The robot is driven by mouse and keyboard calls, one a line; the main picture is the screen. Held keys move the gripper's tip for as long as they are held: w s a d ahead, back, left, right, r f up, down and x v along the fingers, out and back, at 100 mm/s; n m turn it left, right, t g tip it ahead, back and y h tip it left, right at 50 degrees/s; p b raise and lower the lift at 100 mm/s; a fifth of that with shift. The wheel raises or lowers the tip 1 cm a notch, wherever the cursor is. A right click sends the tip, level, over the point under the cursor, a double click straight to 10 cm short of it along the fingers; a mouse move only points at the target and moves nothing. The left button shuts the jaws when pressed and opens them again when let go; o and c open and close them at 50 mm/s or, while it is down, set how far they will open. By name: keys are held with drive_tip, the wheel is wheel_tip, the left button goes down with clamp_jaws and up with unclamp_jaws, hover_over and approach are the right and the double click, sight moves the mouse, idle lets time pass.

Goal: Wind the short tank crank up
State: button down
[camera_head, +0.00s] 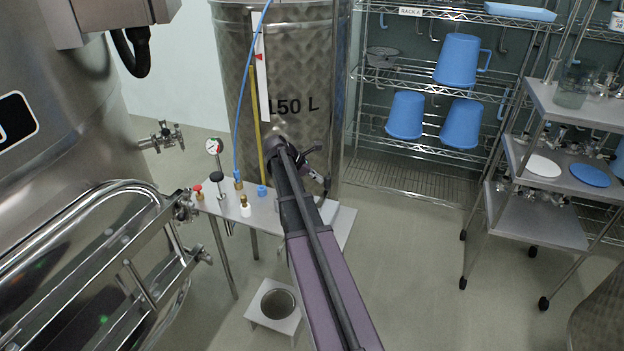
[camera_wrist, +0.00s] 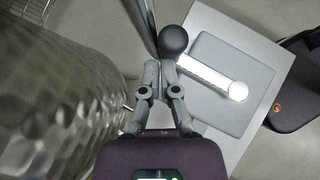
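The short tank crank has a pale metal arm (camera_wrist: 211,77) with a round black knob (camera_wrist: 173,40) at its upper left end. In the wrist view it lies across a grey panel, its pivot end at the lower right. My gripper (camera_wrist: 160,64) has its two fingers close together, with the tips just below and slightly left of the knob. I see nothing clearly held between them, and contact with the knob cannot be told. In the head view my arm reaches to the 150 L steel tank (camera_head: 285,65); the crank and fingertips cannot be made out there.
A small steel table (camera_head: 262,213) with fittings and a gauge (camera_head: 214,146) stands left of my arm. A large vat (camera_head: 70,110) with tubular rails fills the left. A rack (camera_head: 410,80) with blue jugs and a trolley (camera_head: 535,215) stand right. The floor between is clear.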

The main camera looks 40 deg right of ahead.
drive_tip(key=shift+w, duration=0.1)
idle(0.3)
drive_tip(key=w+a+r+p, duration=0.7)
drive_tip(key=w, duration=0.1)
drive_tip(key=shift+a, duration=0.25)
idle(0.5)
drive_tip(key=shift+s, duration=0.1)
idle(0.8)
drive_tip(key=shift+n, duration=0.3)
drive_tip(key=s+a, duration=0.1)
drive_tip(key=s, duration=0.1)
drive_tip(key=s+a, duration=0.2)
drive_tip(key=shift+s+a+f, duration=0.1)
drive_tip(key=shift+s+a, duration=0.15)
drive_tip(key=shift+a, duration=0.05)
drive_tip(key=shift+d+f, duration=0.1)
